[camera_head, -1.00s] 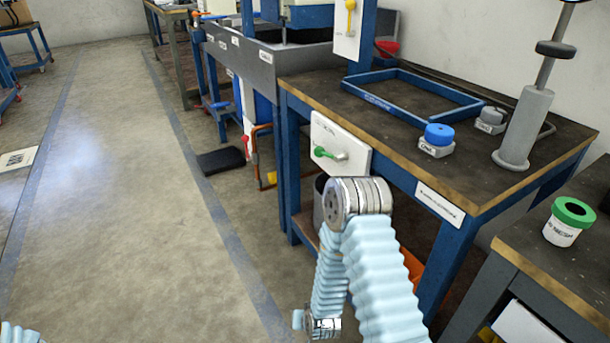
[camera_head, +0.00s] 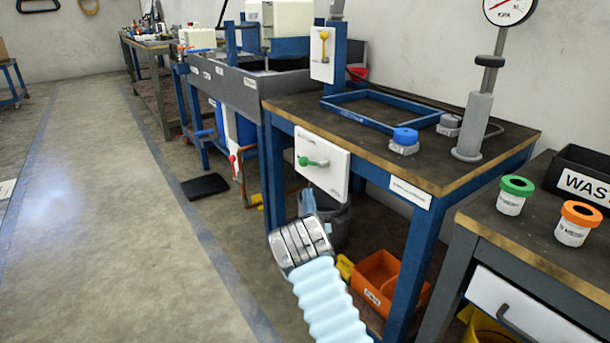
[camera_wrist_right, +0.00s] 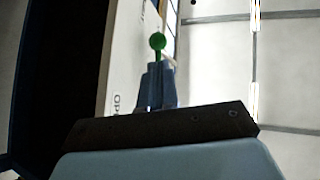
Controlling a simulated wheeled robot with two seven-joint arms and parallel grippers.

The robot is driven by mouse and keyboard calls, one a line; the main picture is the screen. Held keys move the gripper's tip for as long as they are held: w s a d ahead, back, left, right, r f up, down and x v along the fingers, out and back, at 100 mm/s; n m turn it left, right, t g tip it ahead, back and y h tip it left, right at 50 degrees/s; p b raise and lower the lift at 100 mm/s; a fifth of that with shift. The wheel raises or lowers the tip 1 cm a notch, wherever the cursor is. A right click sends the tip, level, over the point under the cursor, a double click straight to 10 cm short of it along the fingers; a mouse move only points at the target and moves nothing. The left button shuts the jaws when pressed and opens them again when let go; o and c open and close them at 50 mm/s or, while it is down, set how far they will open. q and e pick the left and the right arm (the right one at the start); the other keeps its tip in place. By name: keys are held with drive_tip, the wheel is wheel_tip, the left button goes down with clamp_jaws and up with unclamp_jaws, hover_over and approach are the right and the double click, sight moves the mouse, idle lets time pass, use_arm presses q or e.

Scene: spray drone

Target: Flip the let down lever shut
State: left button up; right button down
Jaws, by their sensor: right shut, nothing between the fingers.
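A green-handled lever (camera_head: 313,162) lies roughly level on a white panel (camera_head: 333,177) on the near end of the bench. A yellow-handled lever (camera_head: 323,45) hangs down on a higher white panel (camera_head: 320,70). The labels are too small to tell which is the let-down lever. My right gripper (camera_head: 307,200) is just below the green lever's panel, fingers upward, shut and empty. In the right wrist view the shut fingers (camera_wrist_right: 157,85) point at the green knob (camera_wrist_right: 157,41), which shows just beyond their tips; contact cannot be told. My left gripper is not in view.
The bench (camera_head: 470,165) holds a blue frame (camera_head: 365,97), a blue-capped block (camera_head: 404,140) and a gauge column (camera_head: 473,125). Below are a grey bucket (camera_head: 335,222) and an orange bin (camera_head: 378,280). The floor (camera_head: 120,220) at left is open.

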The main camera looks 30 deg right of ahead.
sight(310, 163)
drive_tip(key=x, duration=0.6)
drive_tip(key=shift+w+r+p, duration=0.2)
drive_tip(key=shift+w+p, duration=0.05)
drive_tip(key=shift+p, duration=0.15)
drive_tip(key=shift+d, duration=0.15)
